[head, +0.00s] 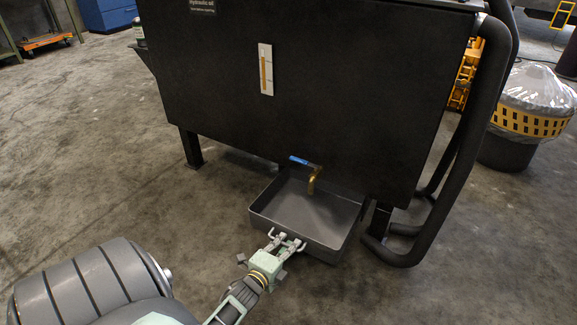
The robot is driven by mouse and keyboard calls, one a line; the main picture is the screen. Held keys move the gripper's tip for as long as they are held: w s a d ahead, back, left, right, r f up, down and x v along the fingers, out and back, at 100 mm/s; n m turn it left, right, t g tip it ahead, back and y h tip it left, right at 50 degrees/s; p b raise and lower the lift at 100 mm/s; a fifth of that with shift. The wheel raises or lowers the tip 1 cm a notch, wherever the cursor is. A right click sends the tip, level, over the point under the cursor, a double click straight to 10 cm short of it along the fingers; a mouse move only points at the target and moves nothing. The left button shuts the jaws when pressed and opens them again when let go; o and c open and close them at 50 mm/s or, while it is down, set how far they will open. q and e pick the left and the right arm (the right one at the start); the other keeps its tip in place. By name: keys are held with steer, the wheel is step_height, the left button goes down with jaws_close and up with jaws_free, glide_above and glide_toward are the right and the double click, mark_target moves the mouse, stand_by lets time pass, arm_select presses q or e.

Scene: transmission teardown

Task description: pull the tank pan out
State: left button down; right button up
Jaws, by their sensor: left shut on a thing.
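The tank pan (306,239) is a grey open rectangular tray on the floor, partly under the front edge of the black hydraulic tank (310,100). It looks empty, and its back part is hidden by the tank. A brass tap (312,182) with a blue lever (299,160) comes out of the tank's lower front above the pan. My right gripper is not in view.
A black bent pipe (432,215) runs down the tank's right side close to the pan. A tank leg (191,148) stands at the left. A plastic-covered bin (522,110) stands at the right. The concrete floor in front and left is clear.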

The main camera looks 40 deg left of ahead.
arm_select(q)
steer(key=c, duration=2.1)
jaws_free()
steer(key=shift+s, duration=0.1)
steer(key=v, duration=1.2)
